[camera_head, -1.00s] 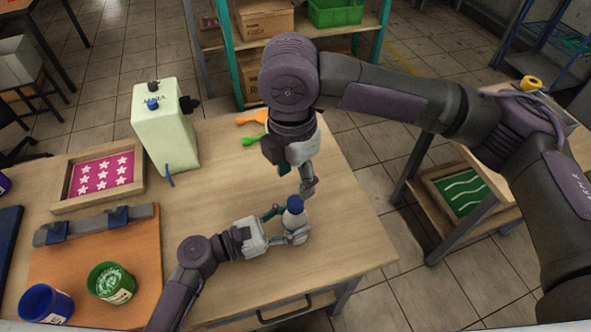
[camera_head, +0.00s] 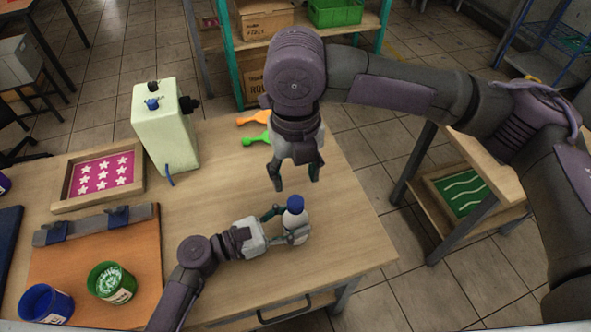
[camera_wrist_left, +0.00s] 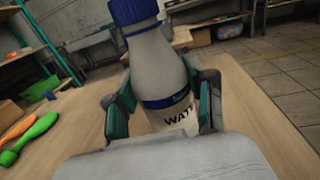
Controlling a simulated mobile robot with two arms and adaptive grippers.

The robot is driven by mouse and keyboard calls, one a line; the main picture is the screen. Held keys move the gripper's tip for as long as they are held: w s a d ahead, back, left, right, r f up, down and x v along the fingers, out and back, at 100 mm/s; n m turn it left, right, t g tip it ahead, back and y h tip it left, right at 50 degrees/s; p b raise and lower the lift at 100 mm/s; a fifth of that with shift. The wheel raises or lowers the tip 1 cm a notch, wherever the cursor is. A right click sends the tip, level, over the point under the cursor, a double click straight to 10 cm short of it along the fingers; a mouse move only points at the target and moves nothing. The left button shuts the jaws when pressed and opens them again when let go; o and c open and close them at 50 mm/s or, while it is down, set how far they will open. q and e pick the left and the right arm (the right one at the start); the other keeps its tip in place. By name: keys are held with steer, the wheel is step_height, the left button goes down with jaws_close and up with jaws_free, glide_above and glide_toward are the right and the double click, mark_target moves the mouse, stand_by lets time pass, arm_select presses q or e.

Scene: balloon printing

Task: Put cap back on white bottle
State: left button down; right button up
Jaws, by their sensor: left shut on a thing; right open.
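The white bottle (camera_head: 296,226) stands upright near the right part of the table, with the blue cap (camera_head: 295,204) on its top. In the left wrist view the bottle (camera_wrist_left: 160,75) fills the middle and the blue cap (camera_wrist_left: 133,12) is cut by the top edge. My left gripper (camera_head: 284,225) is shut on the bottle's body, one finger on each side. My right gripper (camera_head: 294,188) is open and empty, pointing down just above and behind the cap, apart from it.
Orange (camera_head: 252,117) and green (camera_head: 257,138) tools lie at the table's back edge. A pale green machine (camera_head: 165,130), a framed star screen (camera_head: 67,184), a clamp board (camera_head: 140,262) and blue (camera_head: 45,305) and green (camera_head: 110,284) jars are at left. The table's front right is clear.

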mark_target(296, 202)
steer(key=shift+f, duration=0.1)
steer(key=shift+f, duration=3.95)
steer(key=shift+c, duration=0.3)
